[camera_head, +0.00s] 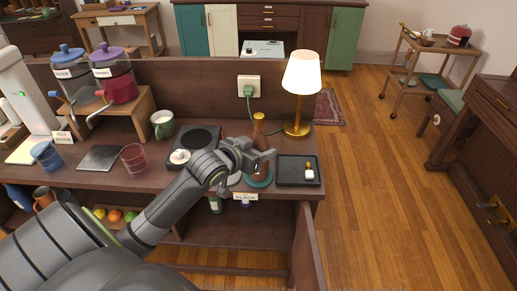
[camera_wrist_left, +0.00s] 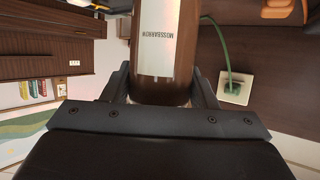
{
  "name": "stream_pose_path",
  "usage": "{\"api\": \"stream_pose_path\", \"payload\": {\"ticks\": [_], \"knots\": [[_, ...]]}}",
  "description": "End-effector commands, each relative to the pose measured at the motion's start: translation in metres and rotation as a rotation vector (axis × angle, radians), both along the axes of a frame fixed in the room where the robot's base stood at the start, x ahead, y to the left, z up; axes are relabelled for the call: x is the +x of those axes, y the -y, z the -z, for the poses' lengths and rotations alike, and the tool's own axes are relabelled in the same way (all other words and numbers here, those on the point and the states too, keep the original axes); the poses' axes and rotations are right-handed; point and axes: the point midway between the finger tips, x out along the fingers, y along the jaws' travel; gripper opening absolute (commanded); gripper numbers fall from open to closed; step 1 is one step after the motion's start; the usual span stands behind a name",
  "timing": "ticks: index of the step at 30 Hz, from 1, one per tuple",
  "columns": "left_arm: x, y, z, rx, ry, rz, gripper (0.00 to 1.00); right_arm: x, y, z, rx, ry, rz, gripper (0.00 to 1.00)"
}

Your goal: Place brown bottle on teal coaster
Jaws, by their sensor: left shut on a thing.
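The brown bottle (camera_head: 259,128) stands upright at the front of the dark counter, its neck showing above my left gripper (camera_head: 262,160). My left gripper is shut on its body, which is partly hidden behind the fingers. In the left wrist view the bottle (camera_wrist_left: 165,90) sits between both fingers, with a pale label facing the camera. The teal coaster (camera_head: 262,183) lies beneath the bottle, part of its rim showing. I cannot tell whether the bottle's base touches it. My right gripper is not in view.
A black tray (camera_head: 287,181) with a small white item lies right of the coaster. A lit lamp (camera_head: 300,75) stands behind it. A small sign (camera_head: 245,197) is on the front edge.

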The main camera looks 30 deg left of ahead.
Motion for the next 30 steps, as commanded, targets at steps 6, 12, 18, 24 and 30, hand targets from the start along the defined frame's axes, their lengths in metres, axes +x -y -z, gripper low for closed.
{"api": "stream_pose_path", "payload": {"ticks": [6,12,18,24,30], "knots": [[0.001,0.001,-0.002,0.001,0.007,0.003,0.09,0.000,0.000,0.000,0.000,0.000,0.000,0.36],[0.000,0.000,0.002,0.000,0.002,0.000,0.62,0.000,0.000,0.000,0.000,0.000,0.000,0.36],[0.000,0.000,0.002,0.000,0.002,0.000,0.75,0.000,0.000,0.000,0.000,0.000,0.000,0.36],[0.000,0.000,0.000,0.000,0.002,0.001,0.75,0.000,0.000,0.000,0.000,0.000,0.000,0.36],[-0.017,-0.002,-0.008,0.005,0.001,0.001,0.75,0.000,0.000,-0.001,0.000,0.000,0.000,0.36]]}}
